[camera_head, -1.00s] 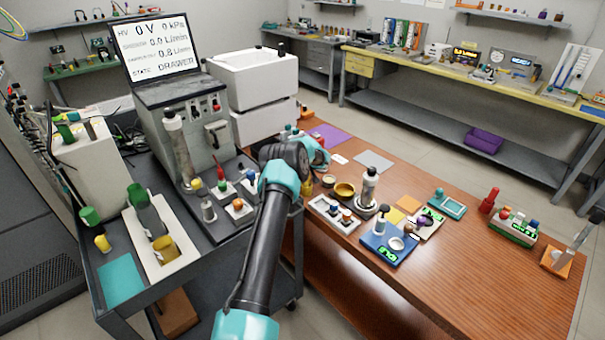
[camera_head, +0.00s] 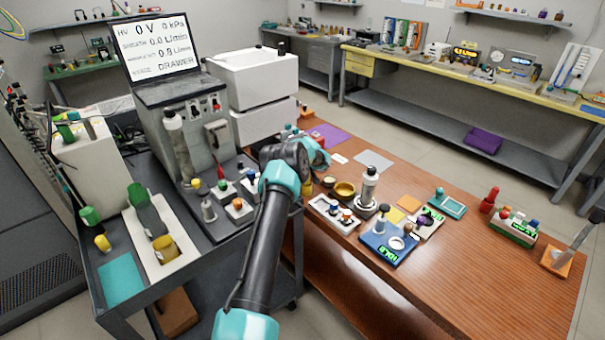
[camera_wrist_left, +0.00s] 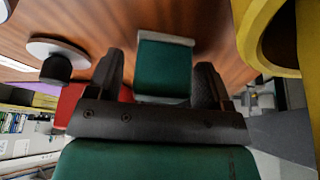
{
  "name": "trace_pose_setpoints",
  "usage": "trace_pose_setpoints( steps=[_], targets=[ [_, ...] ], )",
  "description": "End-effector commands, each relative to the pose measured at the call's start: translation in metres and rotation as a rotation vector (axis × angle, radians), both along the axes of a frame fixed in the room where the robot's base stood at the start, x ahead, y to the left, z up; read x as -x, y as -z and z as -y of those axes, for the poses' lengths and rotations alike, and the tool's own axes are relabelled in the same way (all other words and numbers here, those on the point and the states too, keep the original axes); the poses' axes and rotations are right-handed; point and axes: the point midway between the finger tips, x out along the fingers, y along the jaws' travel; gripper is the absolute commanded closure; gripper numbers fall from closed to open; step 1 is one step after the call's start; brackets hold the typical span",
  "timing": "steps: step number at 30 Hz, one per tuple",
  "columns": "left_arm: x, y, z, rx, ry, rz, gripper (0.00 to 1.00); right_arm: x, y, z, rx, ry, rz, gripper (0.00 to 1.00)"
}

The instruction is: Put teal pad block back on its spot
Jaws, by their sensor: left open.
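A dark teal-green block with a pale edge (camera_wrist_left: 163,68) sits between the fingers of my left gripper (camera_wrist_left: 158,82) in the left wrist view, over the brown wooden table. The fingers are apart, with one on each side of the block. Whether they touch it I cannot tell. In the head view my left arm reaches up to the table's near left corner, and its dark wrist hides the gripper and the block. A flat teal pad (camera_head: 121,279) lies on the cart at lower left. My right gripper is not in view.
A red thing (camera_wrist_left: 88,103) is beside one finger. A teal tray (camera_head: 449,206) and blue device (camera_head: 392,246) stand farther right.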

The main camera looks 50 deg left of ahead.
Motion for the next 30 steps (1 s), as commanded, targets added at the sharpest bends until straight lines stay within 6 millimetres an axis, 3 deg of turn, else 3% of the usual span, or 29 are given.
trace_pose_setpoints(
  steps=[8,24,30],
  targets=[
    [0.002,-0.018,0.005,-0.001,0.001,0.001,0.27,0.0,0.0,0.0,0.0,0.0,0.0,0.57],
    [0.015,-0.097,0.035,0.0,0.002,0.002,0.27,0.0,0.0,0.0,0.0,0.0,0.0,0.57],
    [0.018,-0.112,0.04,0.001,0.0,0.0,0.27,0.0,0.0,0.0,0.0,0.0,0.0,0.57]
  ],
)
